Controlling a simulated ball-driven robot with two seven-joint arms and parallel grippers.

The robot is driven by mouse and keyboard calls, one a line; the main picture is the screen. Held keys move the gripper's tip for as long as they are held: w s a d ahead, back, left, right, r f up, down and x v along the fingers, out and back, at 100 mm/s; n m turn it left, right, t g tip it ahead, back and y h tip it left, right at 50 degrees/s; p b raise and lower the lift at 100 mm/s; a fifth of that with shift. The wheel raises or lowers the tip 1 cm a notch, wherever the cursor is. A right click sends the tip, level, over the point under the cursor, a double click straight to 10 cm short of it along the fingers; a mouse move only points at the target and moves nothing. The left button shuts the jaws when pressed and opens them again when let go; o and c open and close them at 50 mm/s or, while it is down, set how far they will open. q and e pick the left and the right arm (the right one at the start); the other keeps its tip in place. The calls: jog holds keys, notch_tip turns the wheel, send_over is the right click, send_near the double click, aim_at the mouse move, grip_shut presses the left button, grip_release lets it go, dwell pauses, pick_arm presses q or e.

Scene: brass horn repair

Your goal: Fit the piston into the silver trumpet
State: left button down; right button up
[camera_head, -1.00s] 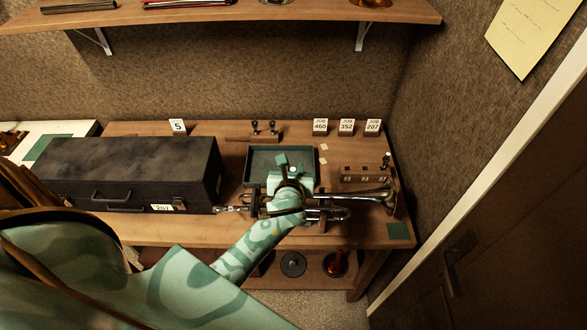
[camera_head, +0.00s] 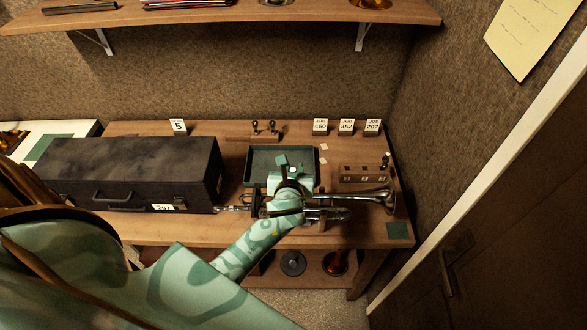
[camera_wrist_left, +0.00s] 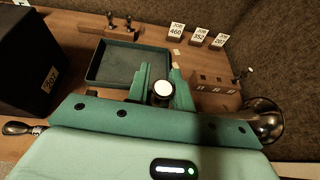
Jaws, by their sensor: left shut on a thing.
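The silver trumpet (camera_head: 378,197) lies along the front of the bench, bell to the right. In the left wrist view its bell (camera_wrist_left: 262,118) shows on the right and its mouthpiece end (camera_wrist_left: 18,128) on the left. My left gripper (camera_head: 287,169) is over the trumpet's middle and hides its valves. In the left wrist view my left gripper (camera_wrist_left: 160,86) is shut on the piston (camera_wrist_left: 163,91), whose round white top shows between the green fingers. The piston's lower part is hidden, so I cannot tell whether it is inside the trumpet. My right gripper is not in view.
A green-lined tray (camera_head: 252,157) lies behind my gripper. A dark case (camera_head: 130,172) fills the left of the bench. A wooden block (camera_head: 362,174) stands at the right, near job cards 460, 352 and 207. A small rack (camera_head: 240,138) stands at the back.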

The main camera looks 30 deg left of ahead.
pick_arm(q)
jog(key=shift+p, duration=0.45)
dwell(0.5)
jog(key=shift+f+b, duration=2.95)
jog(key=shift+f, duration=0.8)
jog(key=shift+r, duration=0.15)
notch_tip(320, 180, up, 7)
jog(key=p, duration=0.7)
jog(key=shift+f+p, duration=0.2)
jog(key=shift+p, duration=0.1)
jog(key=shift+p, duration=0.5)
dwell(1.3)
